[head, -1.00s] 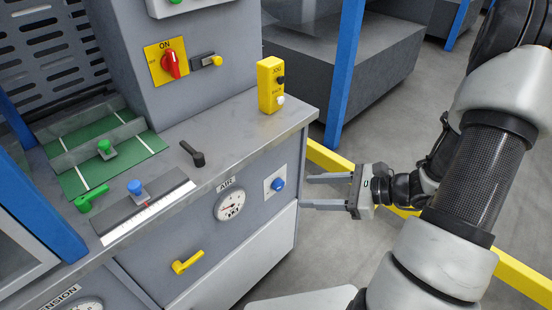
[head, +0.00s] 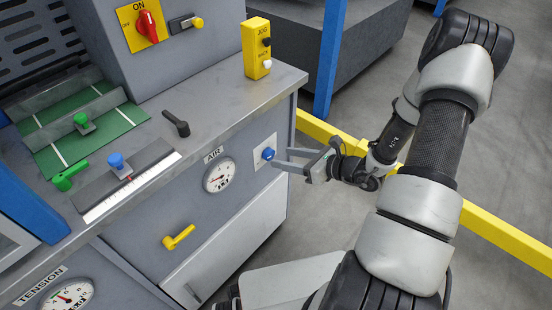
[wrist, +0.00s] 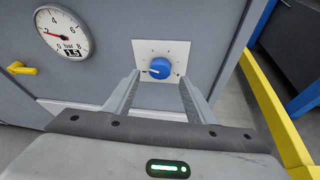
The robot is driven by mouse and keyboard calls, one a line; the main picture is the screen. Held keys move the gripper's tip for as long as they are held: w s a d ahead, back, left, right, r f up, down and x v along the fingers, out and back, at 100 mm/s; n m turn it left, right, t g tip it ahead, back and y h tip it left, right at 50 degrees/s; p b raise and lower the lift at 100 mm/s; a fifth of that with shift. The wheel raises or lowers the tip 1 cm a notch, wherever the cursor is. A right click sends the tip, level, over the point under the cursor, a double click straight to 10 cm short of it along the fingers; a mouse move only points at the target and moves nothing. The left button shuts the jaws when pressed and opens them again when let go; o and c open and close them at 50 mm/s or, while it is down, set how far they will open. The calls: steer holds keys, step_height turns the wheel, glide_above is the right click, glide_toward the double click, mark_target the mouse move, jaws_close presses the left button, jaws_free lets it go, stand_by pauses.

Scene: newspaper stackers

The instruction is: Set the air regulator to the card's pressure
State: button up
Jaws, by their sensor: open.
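The blue regulator knob (head: 268,154) sits on a pale square plate (head: 263,148) on the grey front panel, right of the gauge marked AIR (head: 219,176). In the wrist view the knob (wrist: 160,68) lies between and just beyond the fingertips, with a light mark on its face. My gripper (head: 279,158) is open and empty, its fingers pointing at the knob; I cannot tell whether a finger touches it. The wrist view shows the gauge (wrist: 64,33) with a bar scale, a red needle on its left side and a small readout that looks like 1.5. I see no card that I can identify.
A yellow lever (head: 178,238) is on the panel below the gauge. The worktop edge overhangs above the knob. A yellow button box (head: 257,48) and a black lever (head: 176,123) stand on the worktop. A yellow floor rail (head: 400,178) and blue post (head: 329,60) are to the right.

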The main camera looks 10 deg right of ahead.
mark_target(272, 155)
steer(key=shift+b+x, duration=0.35)
steer(key=shift+x, duration=2)
steer(key=c, duration=1)
